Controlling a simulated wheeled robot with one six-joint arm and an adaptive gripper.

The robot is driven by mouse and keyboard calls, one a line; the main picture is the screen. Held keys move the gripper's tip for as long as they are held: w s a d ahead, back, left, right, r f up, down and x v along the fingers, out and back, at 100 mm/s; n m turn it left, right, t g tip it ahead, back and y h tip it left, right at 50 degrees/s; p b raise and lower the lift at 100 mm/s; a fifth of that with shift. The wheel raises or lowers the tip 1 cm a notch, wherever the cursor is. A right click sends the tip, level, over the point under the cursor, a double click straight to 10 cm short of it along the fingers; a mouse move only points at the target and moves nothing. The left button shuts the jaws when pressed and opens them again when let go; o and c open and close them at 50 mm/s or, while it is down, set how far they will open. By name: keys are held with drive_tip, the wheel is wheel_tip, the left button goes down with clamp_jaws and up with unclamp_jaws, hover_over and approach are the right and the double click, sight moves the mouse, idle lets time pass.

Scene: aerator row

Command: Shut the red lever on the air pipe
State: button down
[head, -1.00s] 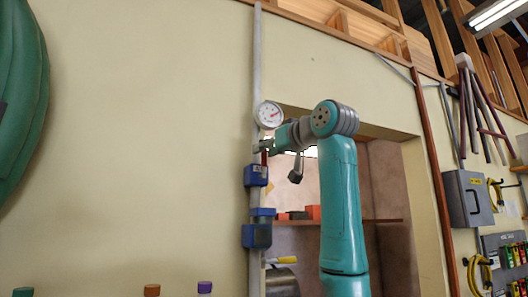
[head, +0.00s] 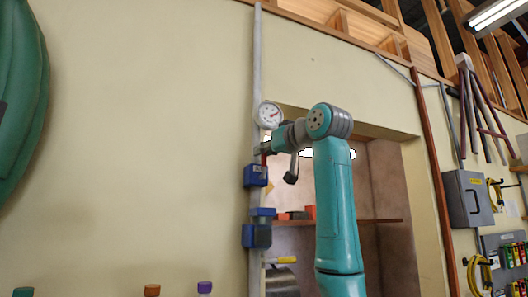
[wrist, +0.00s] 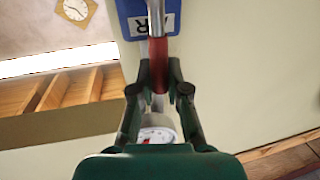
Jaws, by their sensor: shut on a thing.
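The red lever (wrist: 158,58) shows in the wrist view as a red grip between the fingers of my gripper (wrist: 159,76). My gripper is shut on it. In this view the lever lines up with the grey pipe (wrist: 157,15). In the head view the air pipe (head: 257,70) runs upright along the wall. My gripper (head: 262,149) is at the pipe, just below the gauge, and mostly hides the lever; only a sliver of red shows there.
A round gauge (head: 268,115) is on the pipe just above my gripper. Blue blocks (head: 256,176) sit on the pipe below. A yellow-handled valve (head: 284,260) is lower down. A recess with a shelf (head: 370,221) opens to the right.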

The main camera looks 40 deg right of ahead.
drive_tip(key=shift+d, duration=0.1)
drive_tip(key=s+d+f+m+t+h, duration=0.1)
drive_tip(key=d+f+m+h, duration=0.3)
drive_tip(key=m, duration=1.6)
drive_tip(key=shift+s+d+f, duration=0.45)
drive_tip(key=shift+d+f, duration=0.7)
drive_tip(key=shift+f, duration=0.25)
drive_tip(key=c, duration=1.1)
unclamp_jaws()
drive_tip(key=shift+c, duration=0.2)
